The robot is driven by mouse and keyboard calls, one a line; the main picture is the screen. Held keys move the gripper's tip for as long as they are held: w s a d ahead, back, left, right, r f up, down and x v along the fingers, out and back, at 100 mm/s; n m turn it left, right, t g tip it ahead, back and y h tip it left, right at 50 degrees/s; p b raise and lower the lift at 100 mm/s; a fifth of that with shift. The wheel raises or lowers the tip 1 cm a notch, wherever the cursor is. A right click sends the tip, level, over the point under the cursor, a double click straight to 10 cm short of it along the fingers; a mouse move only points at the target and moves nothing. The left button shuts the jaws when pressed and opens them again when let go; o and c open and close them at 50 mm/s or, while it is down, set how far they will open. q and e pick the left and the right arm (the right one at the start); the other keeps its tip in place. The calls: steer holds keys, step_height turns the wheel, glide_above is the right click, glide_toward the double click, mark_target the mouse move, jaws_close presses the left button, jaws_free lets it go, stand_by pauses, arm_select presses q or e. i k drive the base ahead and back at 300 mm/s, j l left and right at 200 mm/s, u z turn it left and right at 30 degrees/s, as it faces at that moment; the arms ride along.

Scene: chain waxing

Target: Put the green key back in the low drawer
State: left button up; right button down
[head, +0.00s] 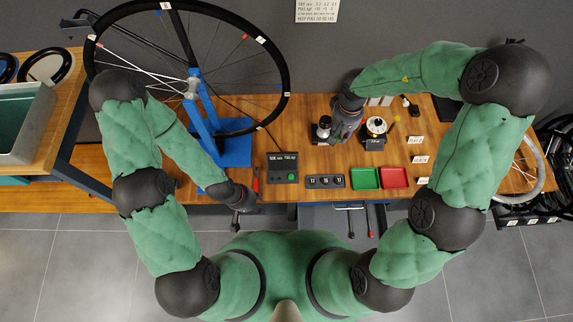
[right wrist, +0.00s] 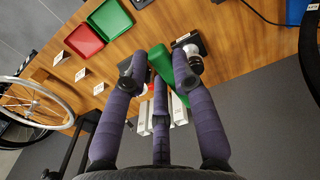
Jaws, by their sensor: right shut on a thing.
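My right gripper (head: 346,126) is over the back of the bench, beside the small bottles. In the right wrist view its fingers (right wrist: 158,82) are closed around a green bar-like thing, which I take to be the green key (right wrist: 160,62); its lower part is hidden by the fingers. The key is not visible in the head view. Below the bench's front edge, a pale open space, perhaps a drawer (head: 338,222), shows tools with dark and red handles; I cannot tell if it is the low drawer. My left gripper (head: 240,204) is at the bench's front edge; its fingers are unclear.
A wheel on a blue stand (head: 205,130) fills the bench's left. Green (head: 366,178) and red (head: 394,178) trays, a numbered block (head: 325,181) and a dark box (head: 283,168) lie near the front. A small jar device (head: 376,127) stands right of my right gripper.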

mark_target(335, 228)
steer(key=k+l, duration=0.95)
steer(key=l, duration=0.25)
steer(key=i, duration=0.45)
